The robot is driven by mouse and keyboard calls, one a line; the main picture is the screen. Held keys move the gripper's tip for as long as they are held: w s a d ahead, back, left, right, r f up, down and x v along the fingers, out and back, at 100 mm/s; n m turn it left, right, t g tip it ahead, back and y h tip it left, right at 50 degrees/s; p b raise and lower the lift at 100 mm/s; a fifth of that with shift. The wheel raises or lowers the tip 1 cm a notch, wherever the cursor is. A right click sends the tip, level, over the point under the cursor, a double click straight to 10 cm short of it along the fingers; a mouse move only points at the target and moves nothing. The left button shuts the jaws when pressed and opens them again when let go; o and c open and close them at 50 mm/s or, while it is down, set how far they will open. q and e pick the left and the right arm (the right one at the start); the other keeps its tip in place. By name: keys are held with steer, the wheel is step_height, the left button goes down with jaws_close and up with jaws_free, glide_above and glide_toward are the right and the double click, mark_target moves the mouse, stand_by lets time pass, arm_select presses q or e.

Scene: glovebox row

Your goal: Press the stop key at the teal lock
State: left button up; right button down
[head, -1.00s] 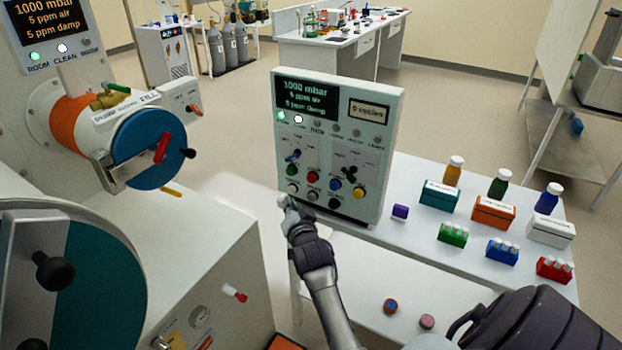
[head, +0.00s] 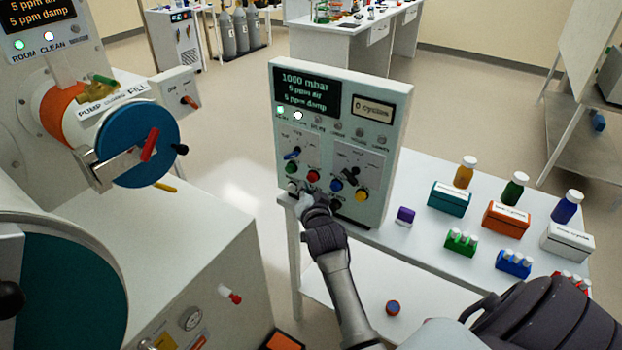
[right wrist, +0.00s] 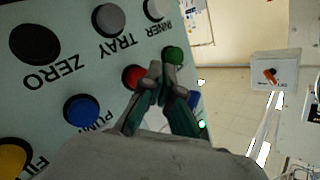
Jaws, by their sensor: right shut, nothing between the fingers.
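The upright control panel (head: 395,150) has a dark display and rows of coloured keys. The red key (head: 313,176) sits between the green key (head: 292,168) and the blue key (head: 336,184); its label is hidden. My right gripper (head: 306,200) is shut and empty, at the panel's lower left, just below the red key. In the right wrist view its fingertips (right wrist: 166,68) lie between the red key (right wrist: 131,76) and the green key (right wrist: 173,55). I cannot tell whether they touch. A large teal round door (head: 75,290) is at lower left. My left gripper is out of view.
The panel stands on a white table (head: 400,245) with bottles, boxes and small vial racks at right. A blue round door (head: 145,145) with a red handle is at left. Neighbouring blue (right wrist: 82,110) and grey (right wrist: 108,19) keys are close to the fingers.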

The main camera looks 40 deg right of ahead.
stand_by(0.8)
steer(key=shift+d, duration=0.1)
steer(key=shift+w+d, duration=0.15)
steer(key=shift+d, duration=0.25)
steer(key=shift+w+d, duration=0.25)
steer(key=shift+d, duration=0.35)
stand_by(0.9)
steer(key=shift+a, duration=0.1)
steer(key=shift+s+a+p, duration=0.25)
steer(key=shift+a, duration=0.2)
steer(key=shift+s+a+p, duration=0.2)
steer(key=shift+a+p, duration=0.05)
steer(key=shift+a, duration=0.2)
